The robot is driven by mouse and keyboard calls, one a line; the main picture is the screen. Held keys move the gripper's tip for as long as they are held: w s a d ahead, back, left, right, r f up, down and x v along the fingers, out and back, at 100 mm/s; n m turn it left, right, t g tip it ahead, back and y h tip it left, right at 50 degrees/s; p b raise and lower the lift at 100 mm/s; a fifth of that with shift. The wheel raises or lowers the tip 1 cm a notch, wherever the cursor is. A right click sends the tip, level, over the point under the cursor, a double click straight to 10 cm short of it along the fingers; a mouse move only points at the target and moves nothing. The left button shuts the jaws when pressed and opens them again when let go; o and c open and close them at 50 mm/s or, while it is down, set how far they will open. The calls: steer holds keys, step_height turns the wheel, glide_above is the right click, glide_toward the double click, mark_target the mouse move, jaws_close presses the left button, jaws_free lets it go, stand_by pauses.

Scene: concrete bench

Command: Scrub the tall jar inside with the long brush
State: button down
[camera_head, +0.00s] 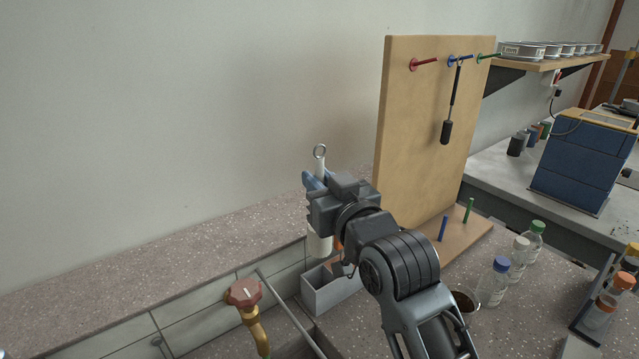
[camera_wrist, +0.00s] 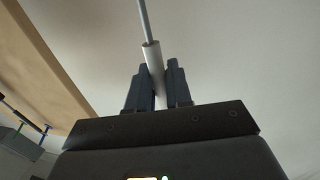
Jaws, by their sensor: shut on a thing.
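My gripper (camera_head: 317,181) is shut on the pale handle of a brush (camera_head: 320,164) and holds it upright above the back of the bench. The handle ends in a ring at the top. A cream cylindrical part (camera_head: 319,244) shows below my gripper, apparently the brush head, partly hidden by the arm. In the wrist view the handle (camera_wrist: 153,58) sits between both fingers (camera_wrist: 157,82), and a thin metal rod runs on from it. I cannot make out the tall jar for certain; my arm hides part of the bench.
A wooden pegboard (camera_head: 415,130) carries a hanging black brush (camera_head: 446,131). A grey box (camera_head: 331,291) stands below my gripper, with a brass tap (camera_head: 248,309) to its left. Capped bottles (camera_head: 493,283) stand at the right. The ledge along the wall (camera_head: 150,262) is clear.

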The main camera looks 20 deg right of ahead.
mark_target(321, 158)
steer(key=shift+r+p, duration=1.9)
steer(key=shift+r, duration=0.55)
steer(key=shift+s, duration=0.1)
